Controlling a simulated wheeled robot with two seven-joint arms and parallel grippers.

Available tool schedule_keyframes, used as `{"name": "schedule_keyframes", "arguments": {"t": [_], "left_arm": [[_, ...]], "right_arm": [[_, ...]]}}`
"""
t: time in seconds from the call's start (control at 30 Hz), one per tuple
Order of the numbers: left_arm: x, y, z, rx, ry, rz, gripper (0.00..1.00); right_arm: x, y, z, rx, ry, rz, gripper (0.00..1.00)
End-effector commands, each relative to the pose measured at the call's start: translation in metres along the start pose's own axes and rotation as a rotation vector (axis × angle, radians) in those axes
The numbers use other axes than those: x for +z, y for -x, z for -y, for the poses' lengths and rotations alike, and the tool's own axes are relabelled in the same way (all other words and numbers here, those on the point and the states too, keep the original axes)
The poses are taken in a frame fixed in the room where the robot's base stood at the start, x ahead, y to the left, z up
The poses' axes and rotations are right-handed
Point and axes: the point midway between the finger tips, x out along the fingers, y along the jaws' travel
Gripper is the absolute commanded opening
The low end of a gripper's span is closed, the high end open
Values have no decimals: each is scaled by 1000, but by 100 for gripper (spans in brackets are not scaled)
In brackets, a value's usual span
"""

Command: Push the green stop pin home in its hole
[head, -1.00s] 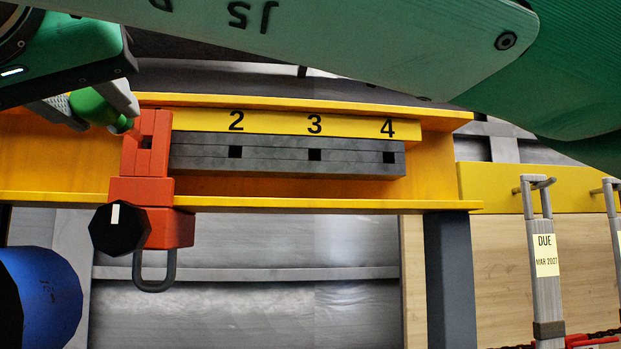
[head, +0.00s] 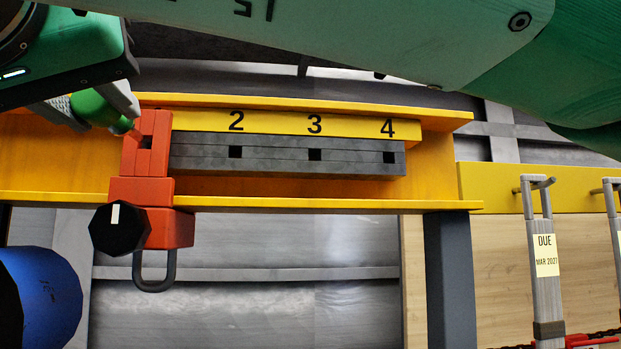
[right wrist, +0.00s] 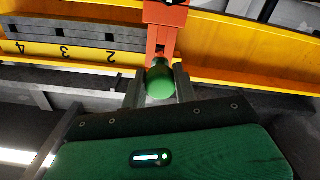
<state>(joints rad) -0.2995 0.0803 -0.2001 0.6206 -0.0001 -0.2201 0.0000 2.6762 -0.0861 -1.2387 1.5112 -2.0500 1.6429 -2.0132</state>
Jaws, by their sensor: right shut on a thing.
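The green stop pin (head: 96,108) is between the fingers of my right gripper (head: 92,106) at the upper left of the head view. Its narrow end points at the red block (head: 150,150), beside the slot in it. The right wrist view shows the pin's round green head (right wrist: 160,82) between the two fingers (right wrist: 160,88), with the red block (right wrist: 165,14) just beyond. The pin's tip is small and partly hidden, so I cannot tell how deep it sits in any hole. My left gripper is not in view.
The red block is on a yellow beam (head: 435,155), at the left end of a dark bar (head: 270,157) with square holes marked 2, 3 and 4. A black knob (head: 118,230) is below. A blue cylinder (head: 45,295) is at lower left. My green arm crosses the top.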

Motion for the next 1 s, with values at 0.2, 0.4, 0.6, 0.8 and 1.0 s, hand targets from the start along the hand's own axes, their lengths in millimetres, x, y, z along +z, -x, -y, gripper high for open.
{"name": "schedule_keyframes", "arguments": {"t": [0.2, 0.4, 0.6, 0.8, 1.0], "left_arm": [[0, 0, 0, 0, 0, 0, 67], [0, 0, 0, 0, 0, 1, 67], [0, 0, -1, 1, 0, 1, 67], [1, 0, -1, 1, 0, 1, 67], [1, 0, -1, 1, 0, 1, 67]], "right_arm": [[0, -6, 0, 0, 0, 0, 6], [0, -11, 0, 0, 0, 0, 6], [0, -16, 0, 0, 0, 1, 6], [0, -21, 0, 0, 0, 0, 6], [0, -26, 0, 0, -1, 1, 6]]}}
